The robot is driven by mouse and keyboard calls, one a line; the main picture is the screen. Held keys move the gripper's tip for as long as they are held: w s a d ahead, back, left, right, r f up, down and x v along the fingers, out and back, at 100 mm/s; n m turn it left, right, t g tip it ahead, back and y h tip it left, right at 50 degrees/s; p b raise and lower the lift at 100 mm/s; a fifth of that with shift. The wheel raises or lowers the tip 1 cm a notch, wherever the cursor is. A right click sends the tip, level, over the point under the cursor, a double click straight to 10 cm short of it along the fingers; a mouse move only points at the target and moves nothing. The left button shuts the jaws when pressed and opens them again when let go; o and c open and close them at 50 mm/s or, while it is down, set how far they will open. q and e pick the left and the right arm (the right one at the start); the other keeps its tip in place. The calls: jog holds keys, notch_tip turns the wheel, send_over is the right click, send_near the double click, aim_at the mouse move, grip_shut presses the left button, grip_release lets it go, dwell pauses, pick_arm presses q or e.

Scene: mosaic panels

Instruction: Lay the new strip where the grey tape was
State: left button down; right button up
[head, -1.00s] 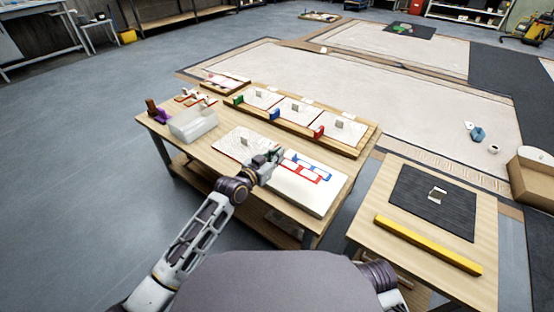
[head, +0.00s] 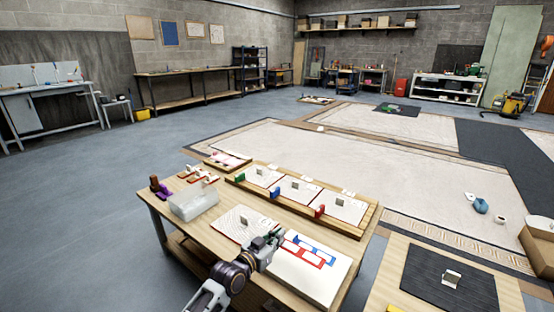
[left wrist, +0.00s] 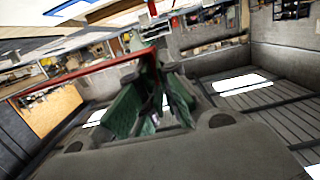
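My left gripper (head: 274,240) is over the front table, at the left edge of a white board (head: 310,284) with red and blue outlined shapes. In the left wrist view its green-padded fingers (left wrist: 158,88) come together around the end of a thin red strip (left wrist: 90,72), which stretches off to the left in the air. In the head view the strip cannot be told apart from the red outlines. I cannot pick out grey tape for certain. My right gripper is out of view.
A wooden tray (head: 365,226) at the table's back holds three panels with green, blue and red clips. A clear bin (head: 194,204) stands at the left end. A right-hand table (head: 388,275) bears a black mat (head: 420,270) with a small pale piece (head: 452,278).

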pick_arm(q)
jog(key=shift+a+f+n+y, duration=0.15)
jog(key=shift+f+n+y, duration=0.15)
jog(key=shift+f+y, duration=0.15)
jog(key=s+a+r+n+t+y, duration=0.1)
jog(key=s+a+r+n+y, duration=0.15)
jog(key=r, duration=0.45)
jog(key=s+a+r+n+t+y, duration=0.1)
jog(key=s+a+r, duration=0.25)
jog(key=r, duration=0.35)
notch_tip(320, 180, down, 6)
jog(key=s, duration=0.2)
jog(key=shift+s+a, duration=0.2)
jog(key=shift+a, duration=0.25)
dwell(1.4)
